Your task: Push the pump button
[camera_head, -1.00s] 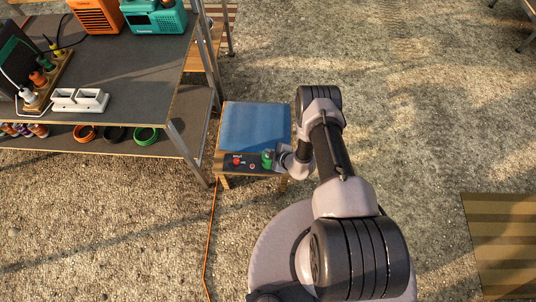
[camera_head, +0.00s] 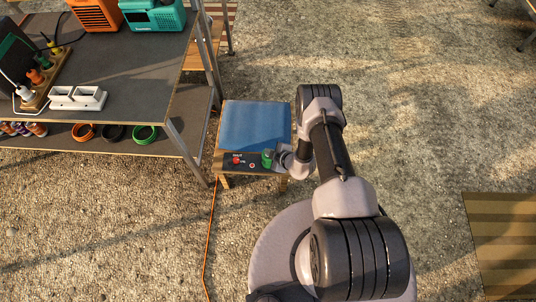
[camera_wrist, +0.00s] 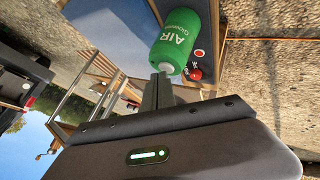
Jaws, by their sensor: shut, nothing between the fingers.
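The pump is a low blue-topped unit (camera_head: 256,126) on a small wooden stand. Its black front panel (camera_head: 245,161) carries a red control (camera_head: 236,160) and a small round red button (camera_head: 252,165). In the head view the fingertips are hard to make out.
A metal-framed bench (camera_head: 140,65) stands left of the pump, with a white socket block (camera_head: 78,98) on top and coiled cables on its lower shelf. An orange cable (camera_head: 210,240) runs along the gravel. A striped mat (camera_head: 500,240) lies right.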

